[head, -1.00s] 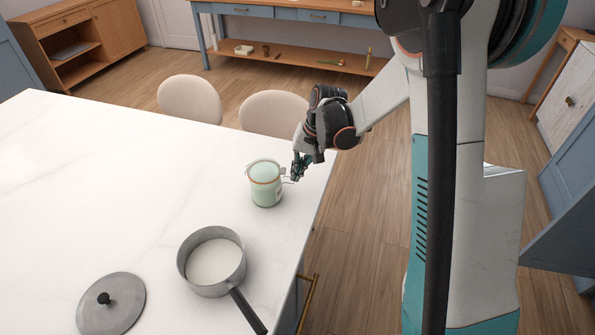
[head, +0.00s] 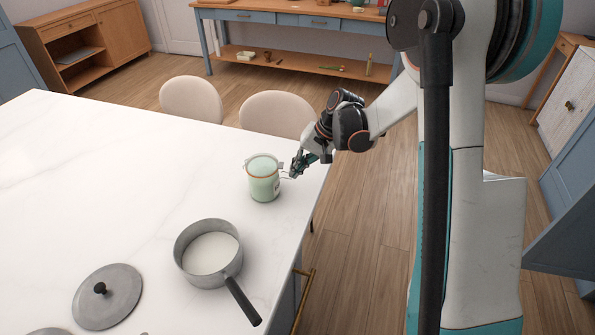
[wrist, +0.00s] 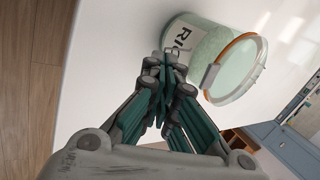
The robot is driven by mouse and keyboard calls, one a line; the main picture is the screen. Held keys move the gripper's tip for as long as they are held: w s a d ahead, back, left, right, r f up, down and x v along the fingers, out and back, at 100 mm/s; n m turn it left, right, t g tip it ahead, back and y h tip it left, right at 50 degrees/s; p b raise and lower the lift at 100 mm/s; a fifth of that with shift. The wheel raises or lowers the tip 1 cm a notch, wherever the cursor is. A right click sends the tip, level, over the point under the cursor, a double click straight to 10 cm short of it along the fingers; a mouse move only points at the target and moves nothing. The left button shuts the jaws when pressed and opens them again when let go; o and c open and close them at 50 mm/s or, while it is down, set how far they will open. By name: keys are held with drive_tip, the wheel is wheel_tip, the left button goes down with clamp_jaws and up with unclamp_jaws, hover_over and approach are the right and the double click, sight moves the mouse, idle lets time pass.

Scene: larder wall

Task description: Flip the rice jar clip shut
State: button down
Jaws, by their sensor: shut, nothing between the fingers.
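The rice jar (head: 263,184) stands upright on the white table near its right edge. It is pale green glass with an orange seal under the lid (head: 262,162), which sits on top. In the wrist view the jar (wrist: 205,42) shows part of a "RICE" label, and a grey metal clip (wrist: 211,76) hangs at the rim by the orange seal. My gripper (head: 296,172) is just right of the jar at about clip height in the head view. In the wrist view its fingers (wrist: 166,58) are together and empty, beside the jar wall. I cannot tell whether they touch it.
A saucepan (head: 190,260) with white contents stands in front of the jar, handle pointing towards the front right. Its grey lid (head: 120,300) lies to the left. Two chairs (head: 190,98) stand behind the table. The table's (head: 90,180) left and middle are clear.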

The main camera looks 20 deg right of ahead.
drive_tip(key=y+b, duration=0.1)
drive_tip(key=f+y+b, duration=0.1)
drive_tip(key=shift+s+d+f+t+b, duration=0.1)
drive_tip(key=shift+d+f+t+b, duration=0.2)
drive_tip(key=shift+t, duration=0.1)
drive_tip(key=f+t+y+b, duration=0.1)
drive_tip(key=y+b, duration=0.1)
drive_tip(key=b, duration=0.1)
drive_tip(key=shift+f+y, duration=0.1)
drive_tip(key=shift+y, duration=0.3)
drive_tip(key=shift+a+f+b, duration=0.15)
drive_tip(key=shift+f+b, duration=0.55)
drive_tip(key=shift+b, duration=0.2)
drive_tip(key=shift+r, duration=0.2)
drive_tip(key=shift+r+p, duration=0.55)
drive_tip(key=shift+r, duration=0.25)
